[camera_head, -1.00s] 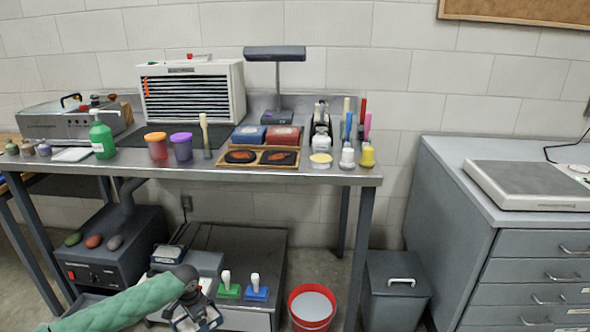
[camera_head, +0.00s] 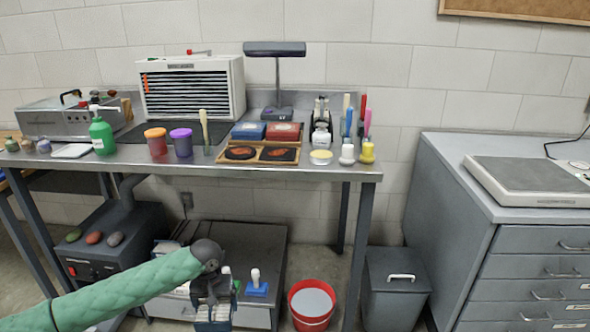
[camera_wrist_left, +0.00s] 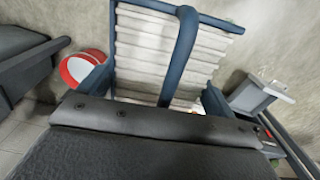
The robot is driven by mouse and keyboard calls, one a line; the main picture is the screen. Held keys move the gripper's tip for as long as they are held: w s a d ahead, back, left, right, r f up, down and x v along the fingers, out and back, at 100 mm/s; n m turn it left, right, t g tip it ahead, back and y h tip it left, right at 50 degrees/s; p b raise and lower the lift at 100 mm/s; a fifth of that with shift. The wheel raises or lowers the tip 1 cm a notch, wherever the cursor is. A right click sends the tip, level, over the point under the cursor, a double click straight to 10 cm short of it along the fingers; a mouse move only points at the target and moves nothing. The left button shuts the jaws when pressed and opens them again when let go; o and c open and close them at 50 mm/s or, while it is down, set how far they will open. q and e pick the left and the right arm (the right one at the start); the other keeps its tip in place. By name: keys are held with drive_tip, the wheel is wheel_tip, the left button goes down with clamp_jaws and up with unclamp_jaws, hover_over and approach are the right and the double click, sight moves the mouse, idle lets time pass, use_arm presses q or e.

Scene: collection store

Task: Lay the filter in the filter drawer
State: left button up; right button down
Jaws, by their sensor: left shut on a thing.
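The filter (camera_wrist_left: 160,55) has a blue frame, pale pleats and a blue bar across it in the left wrist view. My left gripper (camera_head: 211,292) is shut on the filter and holds it up in front of the low grey unit under the table. In the head view only a blue and pale part of the filter (camera_head: 213,325) shows, at the bottom edge. I cannot clearly make out the filter drawer; my green-sleeved left arm covers the area at the foot of the dark unit (camera_head: 115,240). My right gripper is out of view.
The steel table (camera_head: 330,174) carries jars, brushes and a lamp above. A low grey unit (camera_head: 255,240) bears a blue-based stamp (camera_head: 257,284). A red bucket (camera_head: 311,308) and a grey lidded bin (camera_head: 395,285) stand to the right on the floor.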

use_arm(q)
drive_tip(key=shift+m, duration=0.4)
drive_tip(key=r, duration=0.2)
drive_tip(key=w+d+r, duration=0.1)
drive_tip(key=r, duration=0.1)
drive_tip(key=w+d+r, duration=0.1)
drive_tip(key=r, duration=0.2)
drive_tip(key=shift+d, duration=0.2)
drive_tip(key=w+r, duration=0.3)
drive_tip(key=r, duration=0.3)
wheel_tip(320, 180, up, 6)
drive_tip(key=p, duration=0.9)
hover_over(226, 306)
drive_tip(key=s+r+p, duration=0.6)
drive_tip(key=p, duration=0.2)
drive_tip(key=shift+s+a+r+p, duration=0.3)
drive_tip(key=shift+s+a+p, duration=0.05)
drive_tip(key=shift+s+a, duration=0.1)
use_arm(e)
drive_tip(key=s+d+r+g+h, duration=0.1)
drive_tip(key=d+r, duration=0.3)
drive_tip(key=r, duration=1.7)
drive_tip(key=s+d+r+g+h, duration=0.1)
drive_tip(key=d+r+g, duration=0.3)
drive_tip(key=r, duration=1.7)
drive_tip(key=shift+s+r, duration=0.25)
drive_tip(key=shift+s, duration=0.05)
